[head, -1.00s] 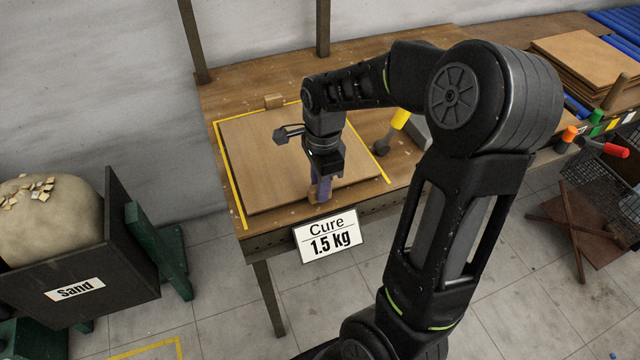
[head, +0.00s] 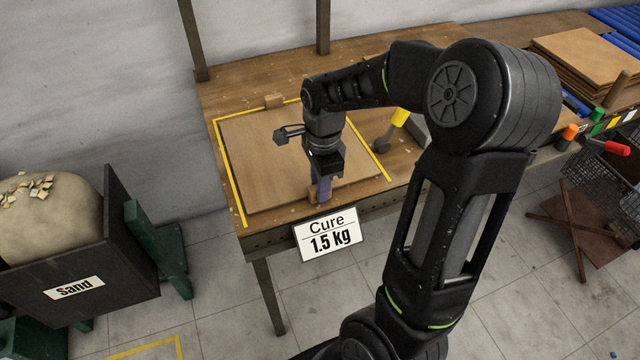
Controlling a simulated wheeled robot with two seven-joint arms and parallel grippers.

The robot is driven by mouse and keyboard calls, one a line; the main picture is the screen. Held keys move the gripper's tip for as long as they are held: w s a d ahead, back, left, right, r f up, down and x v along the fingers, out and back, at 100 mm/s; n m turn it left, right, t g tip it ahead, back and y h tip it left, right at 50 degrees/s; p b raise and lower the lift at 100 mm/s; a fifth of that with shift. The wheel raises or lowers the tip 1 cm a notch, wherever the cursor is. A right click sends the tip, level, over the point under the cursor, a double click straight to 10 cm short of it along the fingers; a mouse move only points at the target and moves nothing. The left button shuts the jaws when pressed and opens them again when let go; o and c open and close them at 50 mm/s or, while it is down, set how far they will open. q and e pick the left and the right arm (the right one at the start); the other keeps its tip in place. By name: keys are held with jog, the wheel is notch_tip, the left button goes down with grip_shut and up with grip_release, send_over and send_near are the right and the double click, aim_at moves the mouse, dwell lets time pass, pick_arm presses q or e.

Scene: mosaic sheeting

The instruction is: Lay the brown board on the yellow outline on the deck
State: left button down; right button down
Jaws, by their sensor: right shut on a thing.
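The brown board (head: 265,160) lies flat, or very nearly so, on the wooden deck (head: 235,93), inside the yellow outline (head: 229,176). Yellow line shows along its left, back and right sides; the front side of the outline is not visible. My arm covers part of the board's back right. My left gripper is out of view.
A "Cure 1.5 kg" sign (head: 328,235) hangs at the deck's front. A sand bin (head: 90,275) stands left, stacked boards (head: 580,58) at back right.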

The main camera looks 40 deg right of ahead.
jog(key=c, duration=1.2)
grip_release()
jog(key=shift+o, duration=0.2)
notch_tip(320, 180, up, 8)
jog(key=shift+s+d+f, duration=0.1)
